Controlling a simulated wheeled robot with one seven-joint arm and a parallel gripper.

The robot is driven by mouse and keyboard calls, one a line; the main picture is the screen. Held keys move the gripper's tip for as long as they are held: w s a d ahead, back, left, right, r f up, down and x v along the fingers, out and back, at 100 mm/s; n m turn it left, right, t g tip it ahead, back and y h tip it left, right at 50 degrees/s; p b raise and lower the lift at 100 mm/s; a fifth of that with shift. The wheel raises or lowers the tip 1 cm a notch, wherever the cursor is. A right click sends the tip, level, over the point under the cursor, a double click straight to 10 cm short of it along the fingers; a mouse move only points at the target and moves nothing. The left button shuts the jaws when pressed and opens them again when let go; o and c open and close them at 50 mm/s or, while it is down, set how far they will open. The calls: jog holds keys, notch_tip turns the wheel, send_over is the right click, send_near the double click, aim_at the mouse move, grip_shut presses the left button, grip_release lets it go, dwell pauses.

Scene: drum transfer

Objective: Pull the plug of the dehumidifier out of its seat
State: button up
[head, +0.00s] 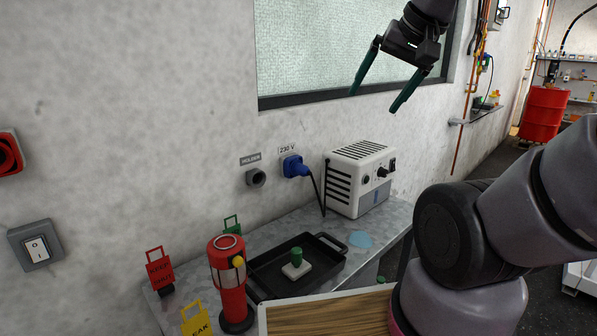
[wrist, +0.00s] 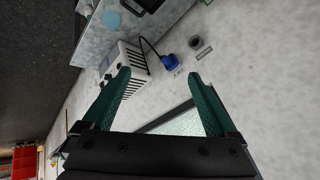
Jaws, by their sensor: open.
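The blue plug (head: 295,167) sits in the wall seat under the "230 V" label, with its dark cord running to the white dehumidifier (head: 358,180) on the grey bench. The plug also shows in the wrist view (wrist: 172,63), beyond and between my fingertips. An empty grey holder (head: 256,178) is on the wall left of the plug, under a "HOLDER" label. My gripper (head: 373,101) is open and empty, up in front of the window, above and right of the plug and apart from it. Its green fingers show in the wrist view (wrist: 160,78).
The bench (head: 290,222) carries a black tray (head: 323,262) with a green-knobbed block, a red lantern (head: 228,280), and red, yellow and green tags. A blue puddle (head: 360,240) lies before the dehumidifier. A wall switch (head: 37,246) is at left. The air around the plug is clear.

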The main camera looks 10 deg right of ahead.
jog(key=w+a+f+m+g+y, duration=0.2)
jog(key=w+a+f+m+y, duration=0.4)
jog(key=w, duration=0.3)
jog(key=w+a+f+m+g+y, duration=0.2)
jog(key=w+a+f+m+y, duration=0.2)
jog(key=w+a+f+y, duration=0.45)
jog(key=m+t+h, duration=0.7)
jog(key=m+t, duration=0.5)
jog(key=m, duration=0.3)
send_near(308, 173)
jog(key=x, duration=0.4)
jog(key=shift+d+f, duration=0.1)
jog(key=shift+d, duration=0.1)
jog(key=shift+x, duration=4.5)
jog(key=shift+a, duration=0.1)
